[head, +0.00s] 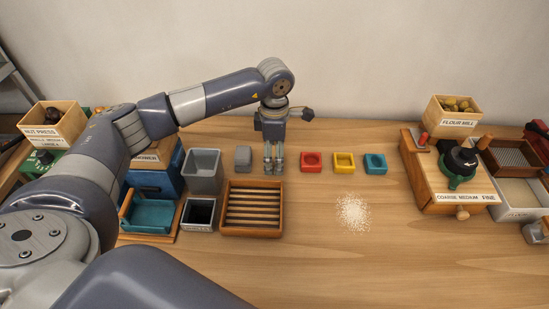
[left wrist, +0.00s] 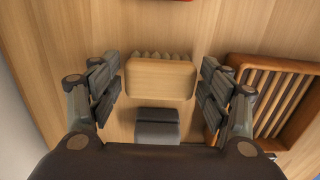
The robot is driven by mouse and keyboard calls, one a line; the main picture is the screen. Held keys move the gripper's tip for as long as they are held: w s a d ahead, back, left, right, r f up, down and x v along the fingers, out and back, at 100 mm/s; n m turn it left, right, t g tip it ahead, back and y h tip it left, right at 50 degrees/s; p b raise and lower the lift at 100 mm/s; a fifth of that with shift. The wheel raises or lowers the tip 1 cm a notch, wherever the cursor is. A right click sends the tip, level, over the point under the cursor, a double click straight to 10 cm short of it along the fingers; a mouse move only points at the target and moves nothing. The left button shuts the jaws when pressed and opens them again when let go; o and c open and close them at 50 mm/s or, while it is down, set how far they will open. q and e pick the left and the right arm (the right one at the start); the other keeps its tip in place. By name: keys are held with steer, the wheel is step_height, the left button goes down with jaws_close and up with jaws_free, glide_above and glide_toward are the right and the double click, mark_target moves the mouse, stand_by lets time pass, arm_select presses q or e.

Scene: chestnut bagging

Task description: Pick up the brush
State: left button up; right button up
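The brush (left wrist: 160,78) shows in the left wrist view as a light wooden block with a row of bristles along its upper edge. It lies on the table between the two fingers of my left gripper (left wrist: 160,95), with a gap on each side. The left gripper is open and points down. In the head view the left gripper (head: 274,165) is low over the table, between a grey block and a red block, and hides the brush. My right gripper is in neither view.
The grey block (head: 243,157) is just left of the left gripper; a slatted wooden tray (head: 281,210) is in front. Red (head: 312,162), yellow (head: 344,162) and blue (head: 375,163) blocks stand to the right. White powder (head: 352,212) lies on the otherwise clear middle table.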

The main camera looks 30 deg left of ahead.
arm_select(q)
steer(key=c, duration=0.6)
steer(key=shift+o, duration=0.2)
step_height(320, 180, up, 10)
steer(key=shift+r+b, duration=0.1)
steer(key=shift+b, duration=0.95)
